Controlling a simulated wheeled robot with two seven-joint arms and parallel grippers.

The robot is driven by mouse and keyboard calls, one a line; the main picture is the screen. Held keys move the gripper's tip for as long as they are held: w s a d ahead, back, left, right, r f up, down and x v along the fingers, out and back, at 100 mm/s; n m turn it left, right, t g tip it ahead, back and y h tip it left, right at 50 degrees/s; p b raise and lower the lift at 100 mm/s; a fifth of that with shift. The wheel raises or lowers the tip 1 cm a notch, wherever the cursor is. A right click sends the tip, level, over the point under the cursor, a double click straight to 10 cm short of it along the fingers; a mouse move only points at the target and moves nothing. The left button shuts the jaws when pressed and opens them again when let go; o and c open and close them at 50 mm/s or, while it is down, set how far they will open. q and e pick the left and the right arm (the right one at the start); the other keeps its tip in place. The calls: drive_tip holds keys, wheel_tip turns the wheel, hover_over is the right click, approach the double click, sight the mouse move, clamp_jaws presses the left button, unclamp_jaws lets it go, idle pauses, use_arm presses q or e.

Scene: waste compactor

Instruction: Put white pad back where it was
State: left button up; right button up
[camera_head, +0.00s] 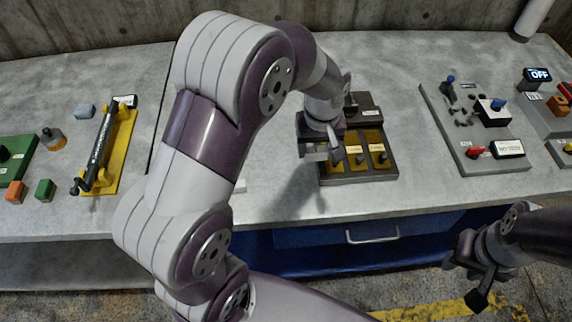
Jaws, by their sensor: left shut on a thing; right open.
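A white flat edge (239,187) shows on the table just right of my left forearm. Most of it is hidden by the arm, and I cannot tell whether it is the white pad. No other white pad is clearly visible. My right gripper (474,278) is open and empty, in front of the table and below its top.
A grey panel (476,130) with a red handle and blue knobs lies to the right, near a display reading OFF (537,77). A yellow fixture (112,150) and coloured blocks (45,188) are at the left. A blue drawer (330,236) is below the table edge.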

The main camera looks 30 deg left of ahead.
use_arm(q)
drive_tip(key=a+f, duration=0.2)
drive_tip(key=a, duration=0.1)
drive_tip(key=a+f, duration=0.2)
drive_tip(key=a, duration=0.1)
drive_tip(key=a+f+p, duration=0.1)
drive_tip(key=a, duration=0.2)
drive_tip(key=shift+a+f, duration=0.3)
drive_tip(key=shift+f, duration=0.1)
wheel_tip(320, 180, down, 4)
drive_tip(key=shift+w+r+p, duration=0.1)
drive_tip(key=shift+p, duration=0.25)
drive_tip(key=shift+f, duration=0.25)
drive_tip(key=o, duration=1.1)
drive_tip(key=shift+o, duration=0.2)
drive_tip(key=shift+r, duration=0.15)
wheel_tip(320, 180, up, 12)
drive_tip(key=s, duration=0.1)
drive_tip(key=s+d+m, duration=0.6)
drive_tip(key=s+d, duration=0.2)
drive_tip(key=s, duration=0.4)
drive_tip(key=shift+s+f+m+h, duration=0.2)
drive_tip(key=shift+f+m+h, duration=0.1)
drive_tip(key=shift+h, duration=0.1)
